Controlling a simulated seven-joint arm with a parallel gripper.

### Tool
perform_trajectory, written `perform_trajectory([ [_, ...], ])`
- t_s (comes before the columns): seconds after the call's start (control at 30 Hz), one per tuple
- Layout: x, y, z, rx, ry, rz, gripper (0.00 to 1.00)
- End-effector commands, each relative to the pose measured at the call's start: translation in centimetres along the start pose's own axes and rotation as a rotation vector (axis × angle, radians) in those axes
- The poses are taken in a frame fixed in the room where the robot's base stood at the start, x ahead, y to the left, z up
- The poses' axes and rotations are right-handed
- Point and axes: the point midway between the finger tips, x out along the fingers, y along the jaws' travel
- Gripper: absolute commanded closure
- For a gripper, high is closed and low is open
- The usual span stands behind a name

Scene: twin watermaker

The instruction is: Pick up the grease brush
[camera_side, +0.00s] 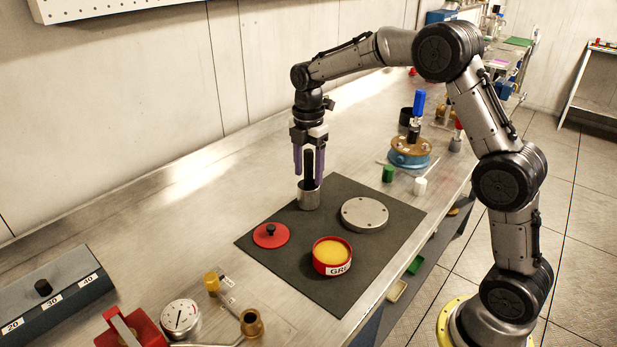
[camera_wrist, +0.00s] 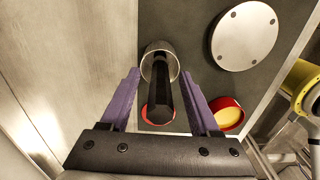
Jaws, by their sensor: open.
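The grease brush (camera_side: 308,168) stands upright in a metal cup (camera_side: 308,197) on the dark mat, with its black handle up. Its lower end is hidden inside the cup. My gripper (camera_side: 308,172) points down above the cup, its two purple fingers open on either side of the handle. In the wrist view the handle of the brush (camera_wrist: 161,100) lies between the spread fingers of my gripper (camera_wrist: 161,85), with a gap on each side. The metal cup (camera_wrist: 148,57) shows there beyond the fingertips.
On the mat (camera_side: 370,270) are a red grease tin (camera_side: 332,256) with yellow grease, its red lid (camera_side: 270,235) and a round metal plate (camera_side: 364,213). A gauge (camera_side: 180,318) is at the front, a blue-based device (camera_side: 410,155) behind right. The bench is clear left of the cup.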

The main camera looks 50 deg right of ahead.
Motion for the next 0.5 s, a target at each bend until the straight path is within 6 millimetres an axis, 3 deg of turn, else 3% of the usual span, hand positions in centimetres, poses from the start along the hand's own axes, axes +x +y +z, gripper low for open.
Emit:
perform_trajectory([
  [0.07, -0.03, 0.00, -0.01, 0.000, 0.000, 0.000, 0.39],
  [0.4, -0.08, 0.01, -0.01, 0.000, 0.000, 0.000, 1.00],
  [0.5, -0.08, 0.01, -0.01, 0.000, 0.000, 0.000, 1.00],
])
